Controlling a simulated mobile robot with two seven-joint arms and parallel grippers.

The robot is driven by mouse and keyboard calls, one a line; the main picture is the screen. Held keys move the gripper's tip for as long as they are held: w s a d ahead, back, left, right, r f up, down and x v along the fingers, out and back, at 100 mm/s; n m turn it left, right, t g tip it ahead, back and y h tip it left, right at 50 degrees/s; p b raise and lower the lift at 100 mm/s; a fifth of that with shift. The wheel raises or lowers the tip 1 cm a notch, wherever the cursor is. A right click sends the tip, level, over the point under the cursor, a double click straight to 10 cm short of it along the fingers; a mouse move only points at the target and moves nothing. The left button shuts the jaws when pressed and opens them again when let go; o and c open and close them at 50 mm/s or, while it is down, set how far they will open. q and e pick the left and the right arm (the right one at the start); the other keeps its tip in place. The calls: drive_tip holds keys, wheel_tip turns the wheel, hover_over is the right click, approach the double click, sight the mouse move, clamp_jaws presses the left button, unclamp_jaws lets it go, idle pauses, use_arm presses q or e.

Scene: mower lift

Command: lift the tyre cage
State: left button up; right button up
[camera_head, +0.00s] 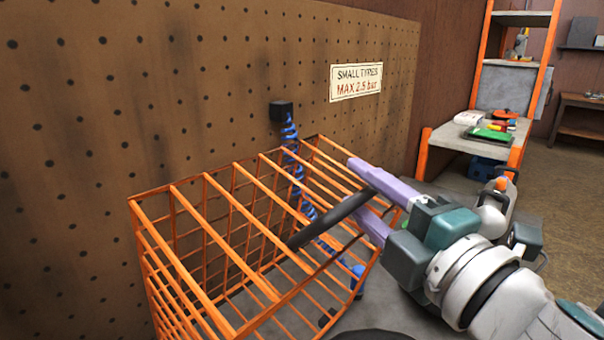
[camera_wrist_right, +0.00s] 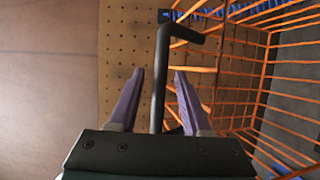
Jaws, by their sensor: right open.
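The tyre cage (camera_head: 232,240) is an open crate of orange bars standing against a pegboard wall, and it also shows at the right of the right wrist view (camera_wrist_right: 268,78). A black handle bar (camera_head: 325,221) lies at its right side, close to my right gripper (camera_head: 357,186). My right gripper has purple fingers, is open and reaches in from the right. In the right wrist view the handle bar (camera_wrist_right: 160,90) runs between the spread fingers (camera_wrist_right: 159,73), with gaps on both sides. My left gripper is not in view.
A blue coiled hose (camera_head: 291,150) hangs from a black box (camera_head: 281,111) on the pegboard (camera_head: 180,90) into the cage. A sign (camera_head: 356,82) reads "SMALL TYRES MAX 2.5 bar". An orange-framed shelf (camera_head: 470,140) with several items stands behind right. Open floor (camera_head: 565,185) lies far right.

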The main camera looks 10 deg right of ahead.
drive_tip(key=shift+x, duration=1.45)
drive_tip(key=shift+c, duration=0.2)
clamp_jaws()
